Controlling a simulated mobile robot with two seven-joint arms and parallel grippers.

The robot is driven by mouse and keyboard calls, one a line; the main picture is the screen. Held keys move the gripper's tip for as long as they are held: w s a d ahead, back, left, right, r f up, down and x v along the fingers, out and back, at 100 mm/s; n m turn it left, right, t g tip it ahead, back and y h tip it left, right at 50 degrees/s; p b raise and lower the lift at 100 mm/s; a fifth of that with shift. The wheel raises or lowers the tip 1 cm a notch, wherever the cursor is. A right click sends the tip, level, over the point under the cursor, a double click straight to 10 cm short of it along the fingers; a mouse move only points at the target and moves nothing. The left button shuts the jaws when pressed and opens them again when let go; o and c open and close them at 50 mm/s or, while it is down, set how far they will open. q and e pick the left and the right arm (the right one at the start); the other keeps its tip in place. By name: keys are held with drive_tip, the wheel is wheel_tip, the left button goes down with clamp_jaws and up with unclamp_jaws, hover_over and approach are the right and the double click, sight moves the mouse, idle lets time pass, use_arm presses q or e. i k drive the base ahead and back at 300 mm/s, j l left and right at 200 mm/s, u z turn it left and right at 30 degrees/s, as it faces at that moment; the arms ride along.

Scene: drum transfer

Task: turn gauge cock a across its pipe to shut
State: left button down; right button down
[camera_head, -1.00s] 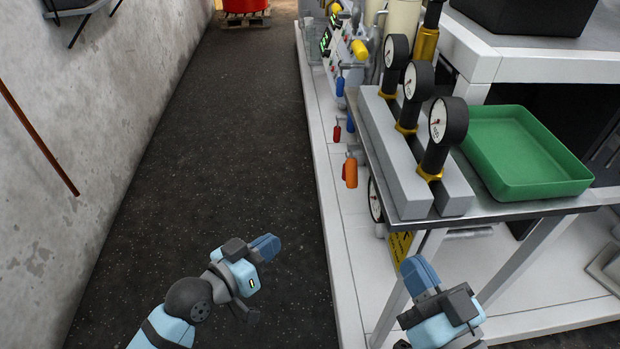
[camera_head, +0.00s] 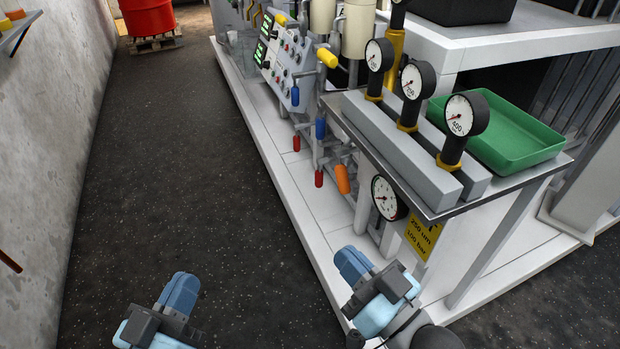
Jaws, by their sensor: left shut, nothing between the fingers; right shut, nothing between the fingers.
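Several coloured cock handles sit on the pipework at the skid's aisle side: a blue handle (camera_head: 320,128), a red handle (camera_head: 319,178), an orange handle (camera_head: 343,179) and a yellow handle (camera_head: 327,58). I cannot tell which one is gauge cock a; no label is readable on them. A round white gauge (camera_head: 388,198) is below the steel table's edge, beside the orange handle. My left gripper (camera_head: 180,292) is shut and empty over the dark floor at the bottom left. My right gripper (camera_head: 353,263) is shut and empty, lower in the picture than the orange handle and apart from it.
A steel table (camera_head: 520,185) carries three upright gauges in a grey rack (camera_head: 400,150) and a green tray (camera_head: 510,135). A yellow sign (camera_head: 423,235) is below it. A control panel (camera_head: 285,55) stands farther back. A red drum (camera_head: 148,17) is far left. The aisle floor (camera_head: 180,150) is clear.

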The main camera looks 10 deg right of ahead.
sight(340, 169)
drive_tip(key=i+j+z, duration=0.15)
drive_tip(key=j, duration=0.35)
drive_tip(key=j+z, duration=0.2)
drive_tip(key=j, duration=0.25)
drive_tip(key=z, duration=1.5)
drive_tip(key=i, duration=0.45)
